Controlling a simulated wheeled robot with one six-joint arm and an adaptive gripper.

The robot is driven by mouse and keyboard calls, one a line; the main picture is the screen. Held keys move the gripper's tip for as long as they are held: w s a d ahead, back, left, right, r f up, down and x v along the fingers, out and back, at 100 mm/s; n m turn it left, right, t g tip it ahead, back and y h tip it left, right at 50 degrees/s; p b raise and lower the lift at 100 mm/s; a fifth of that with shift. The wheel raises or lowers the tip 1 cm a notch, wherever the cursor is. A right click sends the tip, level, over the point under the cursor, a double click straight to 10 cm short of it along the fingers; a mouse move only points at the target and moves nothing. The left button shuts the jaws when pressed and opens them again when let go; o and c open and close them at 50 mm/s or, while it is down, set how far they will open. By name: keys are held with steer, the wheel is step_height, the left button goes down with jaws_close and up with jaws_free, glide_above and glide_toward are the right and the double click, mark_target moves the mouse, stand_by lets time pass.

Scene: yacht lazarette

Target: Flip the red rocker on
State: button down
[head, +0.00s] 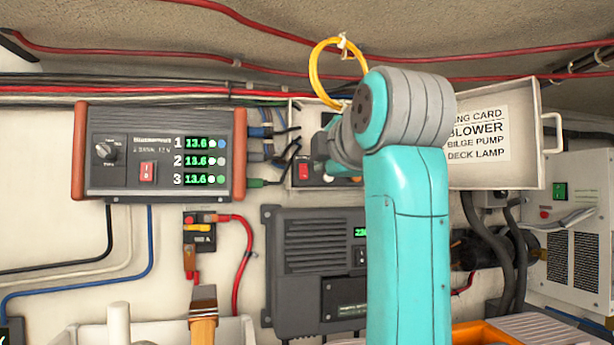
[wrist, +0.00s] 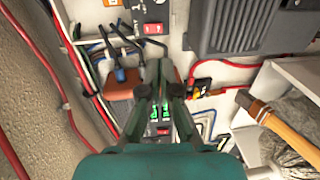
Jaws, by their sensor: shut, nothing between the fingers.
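Two red rockers are in view. One red rocker (head: 303,171) sits in the open switch box left of my arm; the wrist view shows a red rocker (wrist: 152,28) on a panel at the top. Another red rocker (head: 147,173) is on the dark charger (head: 120,140) with orange end caps and three green readouts; it shows low in the wrist view (wrist: 163,131). My gripper (wrist: 160,66) is shut and empty, its fingertips between the two rockers in the picture. In the head view my arm hides most of the gripper. Contact cannot be told.
A box lid with a labelled card (head: 478,132) stands open right of my arm. A yellow ring (head: 318,72) hangs above. Cables run between charger and switch box. A dark finned unit (head: 315,250) is below. A wooden-handled brush (head: 203,312) stands in front.

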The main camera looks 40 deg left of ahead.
mark_target(304, 179)
steer(key=x, duration=1.2)
steer(key=shift+w+a, duration=0.1)
steer(key=shift+w, duration=0.15)
steer(key=shift+w+a+f, duration=0.2)
